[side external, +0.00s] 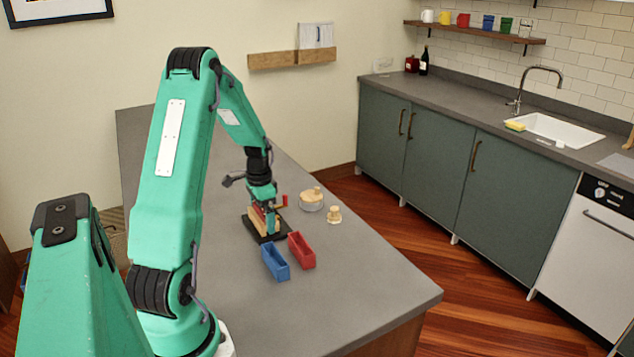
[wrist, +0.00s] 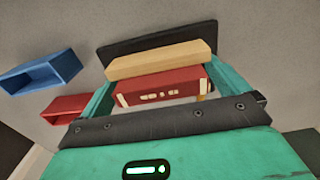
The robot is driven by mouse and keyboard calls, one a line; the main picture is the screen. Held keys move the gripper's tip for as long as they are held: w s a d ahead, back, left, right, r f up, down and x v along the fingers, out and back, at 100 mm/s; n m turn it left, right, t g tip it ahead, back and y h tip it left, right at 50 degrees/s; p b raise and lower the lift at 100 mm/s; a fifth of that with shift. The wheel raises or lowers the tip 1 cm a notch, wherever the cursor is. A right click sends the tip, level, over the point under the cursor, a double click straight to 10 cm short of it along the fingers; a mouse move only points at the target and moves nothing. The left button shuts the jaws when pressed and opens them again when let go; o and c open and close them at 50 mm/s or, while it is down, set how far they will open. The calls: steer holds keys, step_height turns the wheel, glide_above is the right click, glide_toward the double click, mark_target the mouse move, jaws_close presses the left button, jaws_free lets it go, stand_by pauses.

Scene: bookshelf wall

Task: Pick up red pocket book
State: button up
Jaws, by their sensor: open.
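The red pocket book (wrist: 160,87) stands in the middle of the wrist view, with pale marks on its near face. A tan book (wrist: 160,60) is right behind it, over a black stand (wrist: 155,37). My gripper (wrist: 162,74) is open, with one teal finger to the left of the red book and one to the right. I cannot tell whether either finger touches it. In the side external view my gripper (side external: 264,200) is down at the black stand (side external: 268,240) and hides much of the books; the tan book (side external: 255,219) shows beside it.
A blue open bin (side external: 276,262) and a red open bin (side external: 302,250) stand in front of the stand. A round lidded container (side external: 311,200) and a small wooden-topped item (side external: 334,215) are to the right. The grey counter (side external: 360,290) is clear toward its front right.

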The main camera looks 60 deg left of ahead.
steer(key=c, duration=0.9)
steer(key=shift+r, duration=0.1)
steer(key=shift+r, duration=4.95)
steer(key=shift+d, duration=0.1)
steer(key=shift+m, duration=0.4)
steer(key=shift+w+d+f, duration=0.4)
steer(key=shift+w+d, duration=0.3)
steer(key=shift+d, duration=1.9)
steer(key=shift+w+d+f, duration=0.35)
steer(key=shift+w+d, duration=0.35)
steer(key=shift+d, duration=1.85)
steer(key=shift+w+d+f, duration=0.4)
steer(key=shift+w+d, duration=0.3)
steer(key=shift+d, duration=1.9)
